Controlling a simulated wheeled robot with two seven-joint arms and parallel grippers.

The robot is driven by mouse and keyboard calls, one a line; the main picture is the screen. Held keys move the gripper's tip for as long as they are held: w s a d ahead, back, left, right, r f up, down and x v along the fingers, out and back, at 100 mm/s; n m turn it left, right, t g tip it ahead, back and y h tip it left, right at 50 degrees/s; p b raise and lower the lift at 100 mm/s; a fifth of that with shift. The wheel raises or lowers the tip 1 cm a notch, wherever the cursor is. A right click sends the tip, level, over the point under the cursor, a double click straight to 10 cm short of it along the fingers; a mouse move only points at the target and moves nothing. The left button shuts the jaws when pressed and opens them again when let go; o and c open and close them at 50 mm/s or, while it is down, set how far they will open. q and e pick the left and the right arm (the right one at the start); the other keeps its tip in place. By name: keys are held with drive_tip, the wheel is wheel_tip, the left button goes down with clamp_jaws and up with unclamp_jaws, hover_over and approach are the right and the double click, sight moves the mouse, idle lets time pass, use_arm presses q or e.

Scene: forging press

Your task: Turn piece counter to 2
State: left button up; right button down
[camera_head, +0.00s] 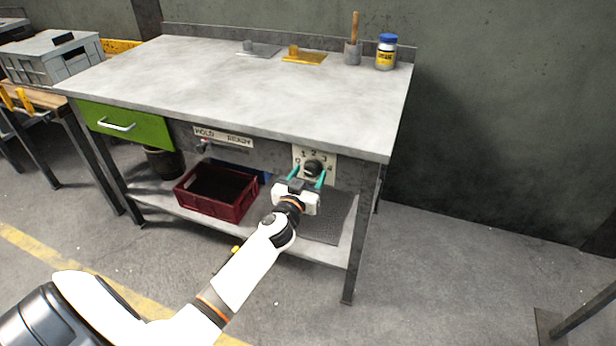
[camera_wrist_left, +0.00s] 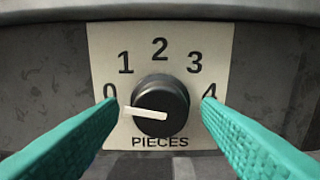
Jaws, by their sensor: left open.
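The piece counter is a black round knob (camera_wrist_left: 161,106) on a pale plate (camera_wrist_left: 101,50) marked 0 to 4 and "PIECES". Its white pointer line (camera_wrist_left: 145,113) points left, at or slightly below the 0. In the head view the knob (camera_head: 313,167) sits on the front of the workbench, under the top's right end. My left gripper (camera_head: 306,177) is in front of it. In the left wrist view its teal fingers (camera_wrist_left: 160,120) are open, one on each side of the knob, with gaps between. My right gripper is not in view.
The workbench (camera_head: 240,85) has a green drawer (camera_head: 125,123) and a "HOLD / READY" label (camera_head: 222,136) with a small lever below. A red crate (camera_head: 215,190) stands on the lower shelf, left of my gripper. A jar (camera_head: 386,52) and brush cup (camera_head: 353,53) stand at the back.

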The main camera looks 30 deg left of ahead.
use_arm(q)
drive_tip(key=shift+c, duration=0.6)
drive_tip(key=c, duration=0.9)
